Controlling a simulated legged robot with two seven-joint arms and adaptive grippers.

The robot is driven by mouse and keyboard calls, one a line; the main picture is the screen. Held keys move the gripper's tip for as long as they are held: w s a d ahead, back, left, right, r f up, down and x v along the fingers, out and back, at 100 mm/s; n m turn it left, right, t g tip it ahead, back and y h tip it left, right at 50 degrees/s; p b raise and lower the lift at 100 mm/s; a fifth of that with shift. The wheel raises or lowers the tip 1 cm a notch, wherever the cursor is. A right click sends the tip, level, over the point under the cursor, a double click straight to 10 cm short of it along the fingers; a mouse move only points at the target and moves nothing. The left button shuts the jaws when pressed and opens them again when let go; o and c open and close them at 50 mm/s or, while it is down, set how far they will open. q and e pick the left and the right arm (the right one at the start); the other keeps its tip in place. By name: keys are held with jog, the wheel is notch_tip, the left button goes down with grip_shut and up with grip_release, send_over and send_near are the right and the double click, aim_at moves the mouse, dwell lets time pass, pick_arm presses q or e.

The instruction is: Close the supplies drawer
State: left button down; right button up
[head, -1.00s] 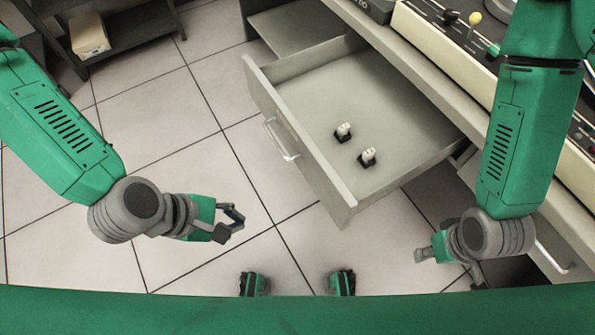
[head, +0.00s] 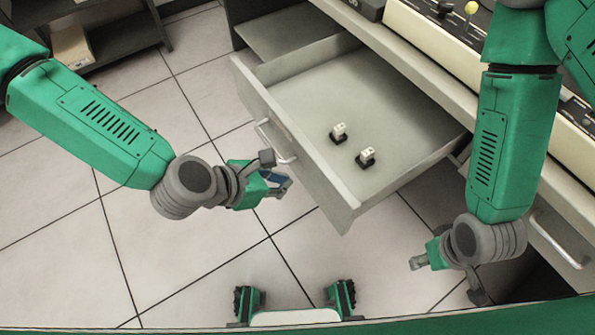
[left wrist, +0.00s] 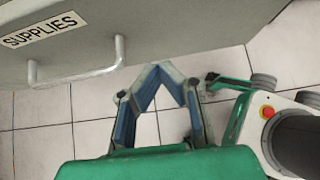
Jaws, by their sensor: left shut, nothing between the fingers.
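The supplies drawer (head: 345,215) is pulled far out of the desk, with its front facing left. Its front also fills the top left of the left wrist view (left wrist: 180,30), with a "SUPPLIES" label (left wrist: 45,28) and a bar handle (left wrist: 80,76). My left gripper (head: 284,183) is close in front of the drawer front, near the handle (head: 276,142). In the left wrist view its fingertips (left wrist: 164,68) meet, beside the handle and near the front's lower edge; I cannot tell whether they touch. My right gripper (head: 447,280) hangs low near the desk, and its finger opening is unclear.
Two small black-and-white items (head: 338,132) (head: 366,158) stand inside the drawer. A console (head: 430,45) sits on the desk above. Another drawer handle (head: 556,242) shows at right. A dark shelf (head: 125,42) stands at top left.

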aim_at(306, 172)
pick_arm(q)
jog(key=shift+w+d+r, duration=0.15)
jog(key=shift+w+d, duration=0.5)
jog(key=shift+d, duration=0.2)
jog(key=shift+w+d, duration=0.15)
jog(key=shift+d, duration=0.8)
jog(key=shift+a, duration=0.1)
pick_arm(e)
jog(key=shift+d+f, duration=0.15)
pick_arm(q)
jog(key=shift+w, duration=0.1)
